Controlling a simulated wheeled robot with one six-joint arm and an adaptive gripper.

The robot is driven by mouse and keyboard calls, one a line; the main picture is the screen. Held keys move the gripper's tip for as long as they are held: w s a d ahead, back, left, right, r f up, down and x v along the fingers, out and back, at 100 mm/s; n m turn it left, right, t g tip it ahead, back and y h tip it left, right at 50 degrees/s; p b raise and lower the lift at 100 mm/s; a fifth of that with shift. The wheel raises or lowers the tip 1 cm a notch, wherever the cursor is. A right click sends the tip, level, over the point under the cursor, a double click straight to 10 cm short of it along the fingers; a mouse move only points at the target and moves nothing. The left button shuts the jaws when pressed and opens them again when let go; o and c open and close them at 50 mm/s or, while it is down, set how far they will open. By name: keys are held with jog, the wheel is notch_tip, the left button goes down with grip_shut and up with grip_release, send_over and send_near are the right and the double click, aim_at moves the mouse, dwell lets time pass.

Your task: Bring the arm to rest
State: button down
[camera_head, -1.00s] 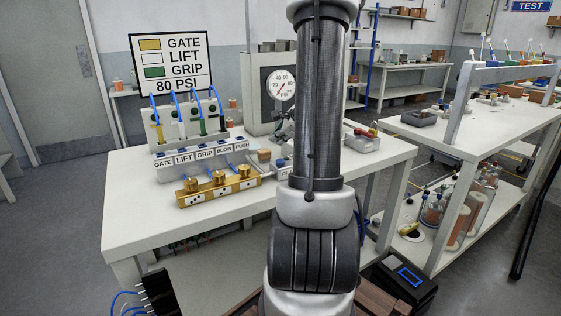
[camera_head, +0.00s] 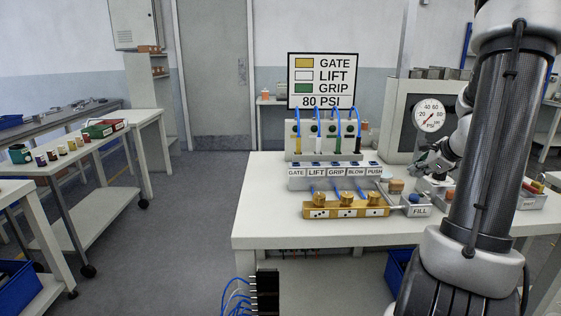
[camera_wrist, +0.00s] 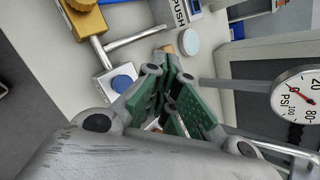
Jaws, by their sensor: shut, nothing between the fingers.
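My gripper (camera_head: 428,165) is in the head view beside the gauge panel and above the right part of the bench, partly hidden behind my arm. In the wrist view my gripper (camera_wrist: 172,72) points at the bench, its green-padded fingers together with nothing seen between them. My arm stands upright at the right of the head view with its wrist bent over the bench. I cannot tell the exact gap between the fingers and the bench.
The white bench (camera_head: 270,222) holds a brass manifold (camera_head: 345,208), a grey FILL block (camera_head: 418,207), a row of labelled buttons (camera_head: 336,172) and a pressure gauge (camera_head: 430,115). A side table (camera_head: 85,170) stands at the left. The floor (camera_head: 190,220) between them is clear.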

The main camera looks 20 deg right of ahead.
jog(key=shift+a, duration=0.1)
jog(key=s+a+n+g+y, duration=0.3)
jog(key=s+a+n+g, duration=0.2)
jog(key=s+a+n, duration=0.65)
jog(key=s+a+r+n+h, duration=0.1)
jog(key=s+a+r+n, duration=0.4)
jog(key=a+n, duration=0.2)
jog(key=s+a+r+n+h, duration=0.1)
jog(key=s+a+r+n, duration=0.3)
jog(key=a+n, duration=0.3)
jog(key=shift+s+r+n+h, duration=0.3)
jog(key=shift+s+r+n, duration=0.05)
jog(key=shift+s+n, duration=0.55)
jog(key=shift+a, duration=0.1)
dwell(0.5)
